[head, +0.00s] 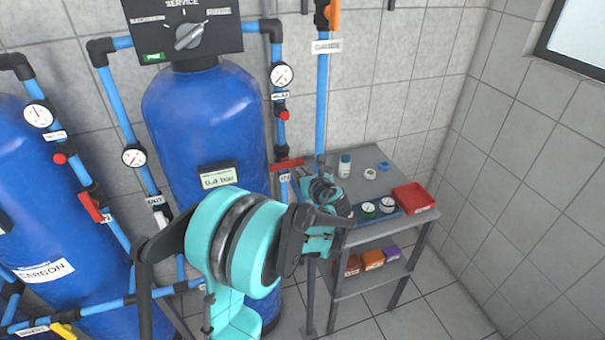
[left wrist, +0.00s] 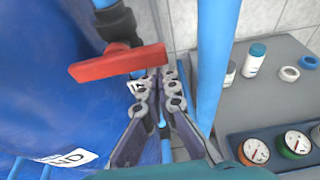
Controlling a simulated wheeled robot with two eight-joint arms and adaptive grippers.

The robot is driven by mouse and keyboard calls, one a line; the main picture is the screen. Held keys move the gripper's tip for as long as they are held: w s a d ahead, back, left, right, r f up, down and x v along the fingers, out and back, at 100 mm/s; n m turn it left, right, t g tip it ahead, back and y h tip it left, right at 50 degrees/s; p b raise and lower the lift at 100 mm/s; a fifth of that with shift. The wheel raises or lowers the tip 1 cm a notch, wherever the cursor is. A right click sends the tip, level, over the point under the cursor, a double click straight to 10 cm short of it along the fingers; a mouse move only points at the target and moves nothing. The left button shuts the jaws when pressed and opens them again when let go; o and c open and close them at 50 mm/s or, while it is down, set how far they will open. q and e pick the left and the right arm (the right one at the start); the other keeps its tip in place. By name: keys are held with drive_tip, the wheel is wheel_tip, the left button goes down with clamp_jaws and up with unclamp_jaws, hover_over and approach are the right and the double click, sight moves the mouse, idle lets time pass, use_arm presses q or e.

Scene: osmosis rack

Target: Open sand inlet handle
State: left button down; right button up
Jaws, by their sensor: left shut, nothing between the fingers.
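A red lever handle (head: 287,164) sits on the blue pipe just right of the middle blue tank (head: 205,115). It lies crosswise to the pipe, and the small label (head: 285,177) below it is hard to read. In the left wrist view, the red handle (left wrist: 118,62) is large, at upper left. My left gripper (head: 318,180) is just right of the handle in the head view. In the left wrist view my left gripper (left wrist: 157,92) has its fingers together and empty, just below the handle's right end. Contact with the handle cannot be told. My right gripper is not in view.
A vertical blue pipe (left wrist: 214,60) stands close to the right of the fingers. Another red handle (head: 90,207) is on the left pipe.

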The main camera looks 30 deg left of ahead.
sight(301, 161)
use_arm(q)
drive_tip(key=shift+w+r+n, duration=0.1)
drive_tip(key=shift+r+n, duration=0.15)
drive_tip(key=shift+n, duration=0.15)
drive_tip(key=shift+d+r+n+t+h, duration=0.1)
drive_tip(key=shift+r+n+t+h, duration=0.65)
drive_tip(key=shift+n, duration=0.45)
drive_tip(key=r+n+t, duration=0.1)
drive_tip(key=n, duration=0.1)
drive_tip(key=shift+r+n+t, duration=0.1)
drive_tip(key=shift+n+t, duration=0.15)
drive_tip(key=shift+n, duration=0.05)
drive_tip(key=n, duration=0.1)
drive_tip(key=r+n, duration=0.1)
drive_tip(key=t+b, duration=0.1)
drive_tip(key=shift+s+a+r+n+h, duration=0.15)
drive_tip(key=shift+s+a+n+h, duration=0.15)
drive_tip(key=shift+n, duration=0.1)
drive_tip(key=r+n, duration=0.1)
drive_tip(key=s+a+n+t, duration=0.1)
drive_tip(key=n, duration=0.1)
drive_tip(key=shift+s+r+t+b, duration=0.1)
drive_tip(key=shift+r+t+b, duration=0.2)
drive_tip(key=shift+r+b, duration=0.1)
drive_tip(key=shift+s+a, duration=0.1)
drive_tip(key=shift+a, duration=0.05)
